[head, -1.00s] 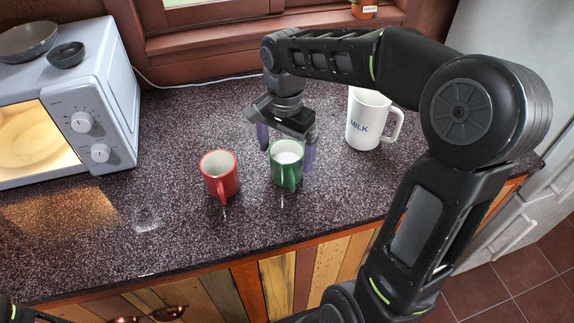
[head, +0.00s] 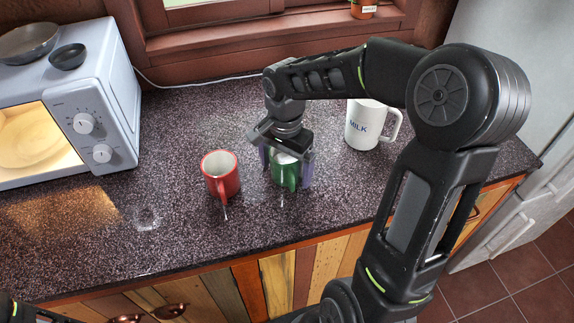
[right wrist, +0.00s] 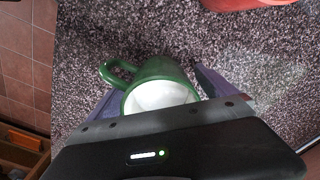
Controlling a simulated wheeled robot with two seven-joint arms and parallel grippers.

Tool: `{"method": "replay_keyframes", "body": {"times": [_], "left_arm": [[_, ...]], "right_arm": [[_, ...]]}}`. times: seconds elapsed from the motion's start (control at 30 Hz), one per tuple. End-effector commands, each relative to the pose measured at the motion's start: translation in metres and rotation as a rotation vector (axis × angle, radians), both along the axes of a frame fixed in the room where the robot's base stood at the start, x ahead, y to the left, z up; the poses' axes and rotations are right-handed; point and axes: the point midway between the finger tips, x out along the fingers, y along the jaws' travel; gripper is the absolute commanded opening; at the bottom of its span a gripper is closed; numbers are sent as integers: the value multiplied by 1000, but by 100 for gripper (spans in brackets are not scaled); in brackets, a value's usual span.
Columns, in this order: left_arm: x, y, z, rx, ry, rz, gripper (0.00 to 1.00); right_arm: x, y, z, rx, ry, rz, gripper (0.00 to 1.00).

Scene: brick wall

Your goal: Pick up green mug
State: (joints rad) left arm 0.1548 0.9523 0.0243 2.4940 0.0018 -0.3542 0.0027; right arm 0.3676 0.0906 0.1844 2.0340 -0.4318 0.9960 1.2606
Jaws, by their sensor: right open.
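The green mug (head: 286,175) stands upright on the speckled countertop, to the right of the red mug (head: 220,176). My right gripper (head: 288,172) is open and lowered over the green mug, with one finger on each side of it. The gripper body hides most of the mug's rim in the head view. In the right wrist view the green mug (right wrist: 163,75) lies between the purple fingers, its pale inside partly visible and its handle pointing left. I cannot tell whether a finger touches it. My left gripper is not in view.
The countertop's (head: 190,235) front left is clear.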

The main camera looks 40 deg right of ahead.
Motion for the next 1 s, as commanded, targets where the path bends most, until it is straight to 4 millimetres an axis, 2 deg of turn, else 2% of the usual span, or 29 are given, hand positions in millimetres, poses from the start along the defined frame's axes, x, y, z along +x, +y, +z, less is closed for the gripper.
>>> {"method": "replay_keyframes", "body": {"times": [0.33,1.0], "left_arm": [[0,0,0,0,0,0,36],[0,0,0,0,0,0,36]], "right_arm": [[0,0,0,0,0,0,94],[0,0,0,0,0,0,39]]}}
